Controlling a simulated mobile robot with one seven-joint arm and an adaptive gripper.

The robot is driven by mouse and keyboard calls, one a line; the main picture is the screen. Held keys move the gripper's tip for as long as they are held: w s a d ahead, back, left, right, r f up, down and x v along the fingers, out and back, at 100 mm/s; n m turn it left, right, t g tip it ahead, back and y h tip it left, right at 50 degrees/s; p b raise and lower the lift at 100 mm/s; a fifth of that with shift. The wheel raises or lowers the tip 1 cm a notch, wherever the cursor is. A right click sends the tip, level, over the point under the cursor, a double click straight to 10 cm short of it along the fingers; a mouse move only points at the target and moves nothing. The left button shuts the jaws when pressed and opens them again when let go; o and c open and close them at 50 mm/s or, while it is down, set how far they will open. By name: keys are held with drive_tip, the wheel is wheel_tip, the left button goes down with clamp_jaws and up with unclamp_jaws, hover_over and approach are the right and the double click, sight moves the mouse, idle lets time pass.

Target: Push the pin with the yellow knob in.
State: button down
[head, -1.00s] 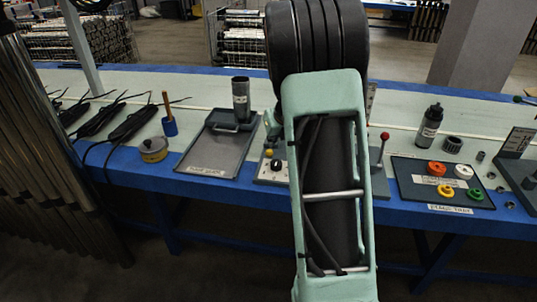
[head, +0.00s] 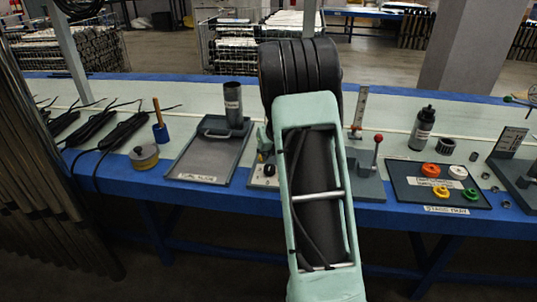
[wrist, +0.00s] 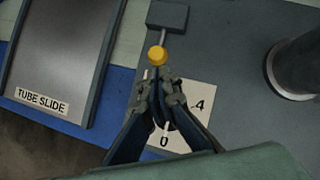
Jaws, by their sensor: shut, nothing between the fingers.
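The yellow knob (wrist: 157,54) shows in the wrist view at the end of a thin metal pin (wrist: 163,40). The pin runs into a dark grey block (wrist: 168,17), and a length of it shows between knob and block. My gripper (wrist: 160,73) is shut and empty, its fingertips just below the knob in the picture. I cannot tell whether they touch it. In the head view my arm covers most of the fixture, and I cannot make out the knob clearly.
A white scale plate (wrist: 195,103) lies under my gripper. A dark upright cylinder (wrist: 298,68) stands to the right. The tube slide tray (wrist: 52,75) lies to the left. In the head view, a red-knobbed lever (head: 376,152) and the stage tray (head: 408,195) stand right of my arm.

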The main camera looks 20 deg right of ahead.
drive_tip(key=shift+x, duration=1.35)
